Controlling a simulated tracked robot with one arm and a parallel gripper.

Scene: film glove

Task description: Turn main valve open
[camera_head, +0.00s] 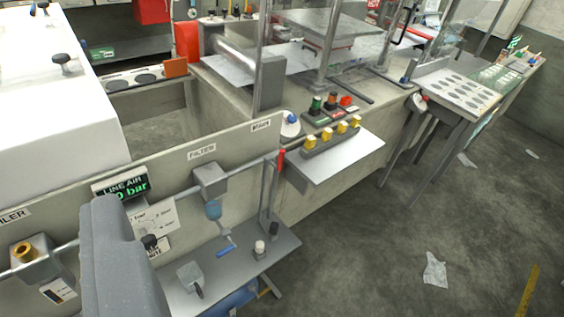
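A small sign (261,125), too blurred to read surely but perhaps "MAIN", is on the low concrete wall. Below it, a small red handle (281,159) stands upright at the right end of the grey pipe (245,172), beside a vertical post. I take this handle to be the main valve. The "LINE AIR" display (122,187) shows green figures that seem to read 0 bar, partly covered. A large grey rounded part (112,255) at lower left seems to be my gripper or arm. It is well left of the red handle and apart from it. No fingertips show.
A filter unit (210,181) hangs on the pipe. Below is a grey bench (275,246) with small items. A shelf with yellow knobs (345,160) juts out right of the handle. The floor (370,255) at right is open, with paper scraps.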

